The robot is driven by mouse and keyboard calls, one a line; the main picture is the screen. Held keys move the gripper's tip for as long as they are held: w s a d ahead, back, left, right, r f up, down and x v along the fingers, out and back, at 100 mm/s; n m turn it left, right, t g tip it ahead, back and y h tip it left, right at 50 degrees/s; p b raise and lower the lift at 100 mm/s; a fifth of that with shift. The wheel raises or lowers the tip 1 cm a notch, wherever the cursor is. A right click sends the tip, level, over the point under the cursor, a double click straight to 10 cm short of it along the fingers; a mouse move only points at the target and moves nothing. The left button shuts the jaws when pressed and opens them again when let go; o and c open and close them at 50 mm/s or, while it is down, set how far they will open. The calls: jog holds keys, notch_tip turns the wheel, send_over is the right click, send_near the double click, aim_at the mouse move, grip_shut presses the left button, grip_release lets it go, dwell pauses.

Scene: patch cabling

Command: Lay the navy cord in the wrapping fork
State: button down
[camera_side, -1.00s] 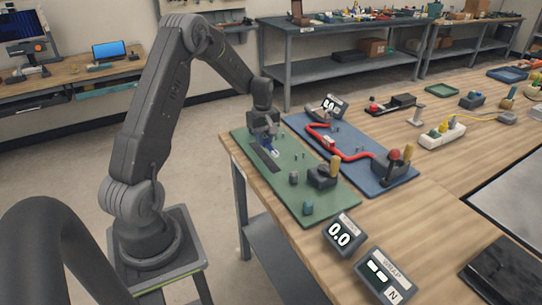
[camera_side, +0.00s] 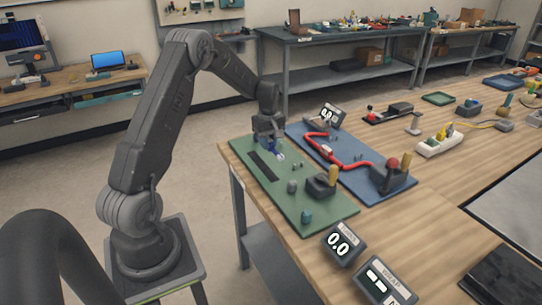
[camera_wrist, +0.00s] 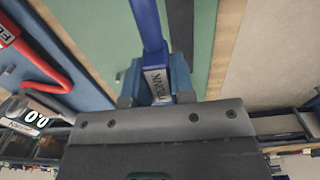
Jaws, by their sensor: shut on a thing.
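My gripper (camera_side: 269,137) is over the far end of the green board (camera_side: 318,212). In the wrist view my gripper (camera_wrist: 154,88) is shut on a blue plug with a grey label on the navy cord (camera_wrist: 148,22). The cord runs away from the jaws as a straight blue band above the green board. In the side view the held blue piece (camera_side: 277,151) shows small below the jaws. Small grey pegs (camera_side: 292,187) stand on the board, apart from my gripper. I cannot tell which fitting is the wrapping fork.
The green board also carries a dark strip (camera_side: 263,166), a dark block with a yellow handle (camera_side: 321,184) and a teal knob (camera_side: 306,216). The blue board (camera_side: 362,185) beside it holds a red cord (camera_side: 345,163). Two displays (camera_side: 340,241) stand at the near edge.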

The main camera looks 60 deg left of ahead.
notch_tip(320, 180, up, 3)
send_over(287, 157)
jog(key=shift+d, duration=0.15)
jog(key=shift+f, duration=2.5)
notch_tip(287, 157, up, 5)
jog(key=shift+f, duration=2.55)
jog(key=shift+f, duration=0.3)
